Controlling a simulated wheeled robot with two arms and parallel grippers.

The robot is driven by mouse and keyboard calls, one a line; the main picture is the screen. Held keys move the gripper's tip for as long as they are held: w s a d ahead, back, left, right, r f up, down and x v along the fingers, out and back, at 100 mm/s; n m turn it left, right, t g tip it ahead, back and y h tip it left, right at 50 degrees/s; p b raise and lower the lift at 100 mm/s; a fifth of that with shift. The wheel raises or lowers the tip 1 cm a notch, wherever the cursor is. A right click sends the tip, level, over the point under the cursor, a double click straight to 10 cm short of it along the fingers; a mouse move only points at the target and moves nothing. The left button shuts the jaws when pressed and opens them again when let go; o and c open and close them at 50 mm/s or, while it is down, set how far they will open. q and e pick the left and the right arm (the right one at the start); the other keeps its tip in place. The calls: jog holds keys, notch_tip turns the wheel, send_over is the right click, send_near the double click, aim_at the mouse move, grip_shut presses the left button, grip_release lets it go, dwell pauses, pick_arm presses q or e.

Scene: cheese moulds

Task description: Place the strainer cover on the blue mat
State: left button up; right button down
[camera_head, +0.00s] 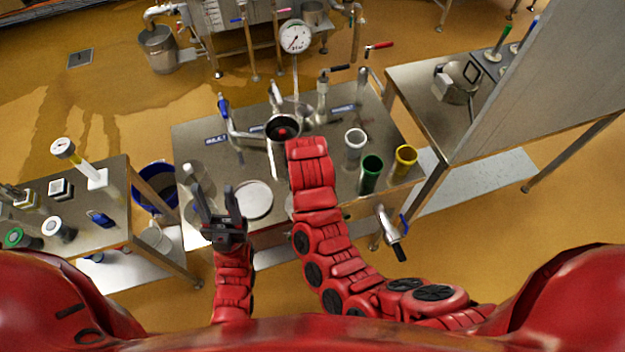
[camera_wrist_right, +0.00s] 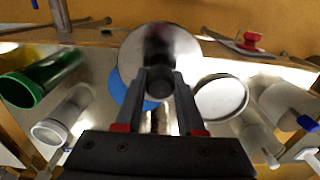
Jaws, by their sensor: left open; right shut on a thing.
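The strainer cover (camera_wrist_right: 158,45) is a round shiny metal disc with a dark knob. In the right wrist view my right gripper (camera_wrist_right: 158,88) is shut on the knob, and the disc lies just beyond the fingertips. Part of the blue mat (camera_wrist_right: 122,92) shows beside and behind the disc; the gap between them cannot be judged. In the head view my right arm hides the cover and mat. My left gripper (camera_head: 213,192) is open and empty at the table's front left, left of a round white dish (camera_head: 255,200).
White (camera_head: 355,140), green (camera_head: 371,168) and yellow (camera_head: 405,158) cylinders stand at right. A blue-handled metal pipe fitting (camera_head: 235,125) is at the back left.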

jog(key=w+b, duration=0.1)
jog(key=w, duration=0.1)
jog(key=w+f+b, duration=0.1)
jog(key=w, duration=0.2)
jog(key=w+d+b, duration=0.1)
jog(key=w+b, duration=0.1)
jog(key=shift+w+d+f, duration=0.1)
jog(key=shift+w+f, duration=0.05)
jog(key=shift+w, duration=0.1)
jog(key=f, duration=0.1)
jog(key=w+f, duration=0.1)
jog(key=shift+w+d+f, duration=0.1)
jog(key=shift+w+f, duration=0.15)
jog(key=shift+f, duration=0.45)
jog(key=c, duration=0.5)
grip_release()
jog(key=shift+r, duration=0.1)
